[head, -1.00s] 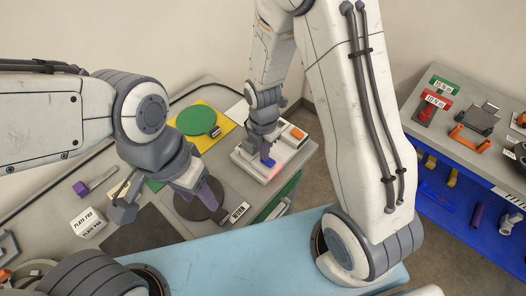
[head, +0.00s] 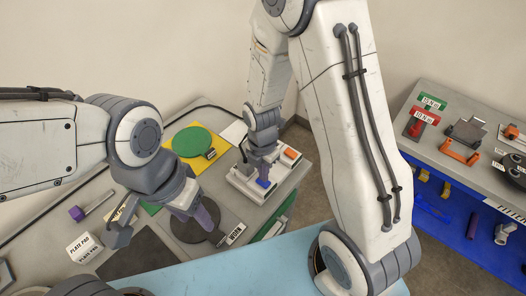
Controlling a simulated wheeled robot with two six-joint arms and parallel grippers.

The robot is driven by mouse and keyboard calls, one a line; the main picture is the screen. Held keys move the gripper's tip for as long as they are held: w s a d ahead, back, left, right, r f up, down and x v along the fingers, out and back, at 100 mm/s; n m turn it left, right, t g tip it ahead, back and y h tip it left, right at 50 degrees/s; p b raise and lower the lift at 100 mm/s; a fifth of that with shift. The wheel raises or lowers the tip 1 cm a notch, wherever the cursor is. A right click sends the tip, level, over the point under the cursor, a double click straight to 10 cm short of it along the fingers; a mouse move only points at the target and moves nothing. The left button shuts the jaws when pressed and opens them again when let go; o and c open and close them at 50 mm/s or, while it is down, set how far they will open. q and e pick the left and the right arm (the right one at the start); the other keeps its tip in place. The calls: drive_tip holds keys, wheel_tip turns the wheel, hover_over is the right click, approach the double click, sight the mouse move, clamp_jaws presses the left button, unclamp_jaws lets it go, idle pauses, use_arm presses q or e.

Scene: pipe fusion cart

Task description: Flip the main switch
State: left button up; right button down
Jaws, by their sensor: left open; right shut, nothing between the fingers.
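A white switch box (head: 240,182) stands on the grey cart top near its right end. It carries a blue rocker (head: 263,183) on its near side and an orange button (head: 290,154) at its right rear. My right gripper (head: 264,173) points down just over the box, shut and empty, directly behind the blue rocker. I cannot tell whether it touches the rocker, and it hides part of the box top. My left gripper (head: 163,230) is open and empty above the cart, left of the box, in front of a dark round plate (head: 192,229).
A green disc (head: 191,142) on a yellow mat lies behind. A plate pad box (head: 84,248) and a purple-ended tool (head: 77,214) lie at left. A blue-sided bench (head: 440,200) with fittings stands at right. My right arm crosses the space before it.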

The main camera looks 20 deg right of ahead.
wheel_tip(320, 180, up, 4)
drive_tip(key=p, duration=0.2)
drive_tip(key=shift+f+p, duration=0.1)
drive_tip(key=shift+p, duration=0.25)
drive_tip(key=shift+w+r+b, duration=0.1)
drive_tip(key=shift+r+b, duration=0.4)
drive_tip(key=shift+b, duration=0.4)
use_arm(q)
drive_tip(key=shift+d+r+b, duration=0.15)
drive_tip(key=shift+r+b, duration=0.3)
drive_tip(key=shift+r, duration=0.05)
use_arm(e)
wheel_tip(320, 180, up, 8)
drive_tip(key=shift+a+f, duration=0.1)
drive_tip(key=shift+a, duration=0.05)
use_arm(q)
wheel_tip(320, 180, down, 5)
drive_tip(key=b, duration=0.4)
drive_tip(key=shift+r+b, duration=0.1)
drive_tip(key=shift+b, duration=0.3)
use_arm(e)
drive_tip(key=s+a+r+m, duration=0.1)
drive_tip(key=s+a+m, duration=0.2)
drive_tip(key=s+m, duration=0.5)
drive_tip(key=s+a+r+m+y, duration=0.1)
drive_tip(key=s+a+m, duration=0.3)
drive_tip(key=s+m, duration=0.4)
drive_tip(key=shift+s+a+m, duration=0.2)
drive_tip(key=shift+a+m, duration=0.05)
drive_tip(key=shift+m, duration=0.55)
